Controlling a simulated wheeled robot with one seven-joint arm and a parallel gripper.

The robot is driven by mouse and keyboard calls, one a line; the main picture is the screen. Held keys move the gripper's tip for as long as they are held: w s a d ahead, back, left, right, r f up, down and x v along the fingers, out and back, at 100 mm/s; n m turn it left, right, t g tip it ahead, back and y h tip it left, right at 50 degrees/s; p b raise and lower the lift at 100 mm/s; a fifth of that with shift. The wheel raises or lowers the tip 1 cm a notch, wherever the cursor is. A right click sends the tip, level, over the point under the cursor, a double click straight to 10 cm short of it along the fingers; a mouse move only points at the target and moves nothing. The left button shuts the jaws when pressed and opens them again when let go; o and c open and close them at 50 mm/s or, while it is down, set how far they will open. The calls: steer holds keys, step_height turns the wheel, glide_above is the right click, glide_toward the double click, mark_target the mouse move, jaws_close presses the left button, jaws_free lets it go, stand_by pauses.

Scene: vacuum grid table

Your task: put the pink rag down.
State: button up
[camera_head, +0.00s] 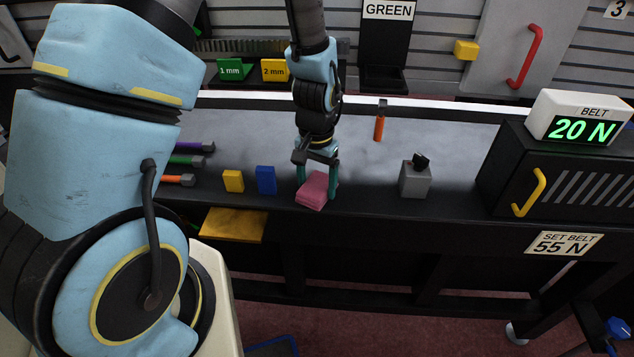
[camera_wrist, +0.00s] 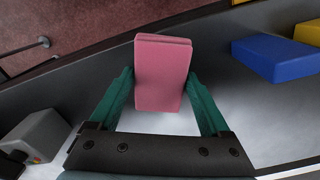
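The pink rag (camera_head: 313,191) is a folded, block-like pad at the front edge of the grey table, right of a blue block. My gripper (camera_head: 318,184) points down over it, with one teal finger on each side. In the wrist view the rag (camera_wrist: 163,75) sits between the two fingertips of my gripper (camera_wrist: 161,76), which appear to press on its sides. I cannot tell whether its underside touches the table or hangs just above it.
A blue block (camera_head: 266,180) and a yellow block (camera_head: 233,181) stand left of the rag. A grey box with a black knob (camera_head: 415,180) stands to the right. An orange-handled tool (camera_head: 379,125) lies behind. The black belt unit (camera_head: 540,170) bounds the right side.

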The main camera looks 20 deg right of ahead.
mark_target(316, 185)
steer(key=shift+o, duration=1.4)
steer(key=shift+r, duration=0.1)
step_height(316, 185, up, 12)
steer(key=b, duration=0.2)
steer(key=w+a+r+n+t, duration=0.1)
steer(key=a+n, duration=0.7)
steer(key=a, duration=1.7)
steer(key=shift+a+r+t, duration=0.15)
steer(key=shift+r+t, duration=0.15)
steer(key=shift+r, duration=0.35)
steer(key=shift+w, duration=0.1)
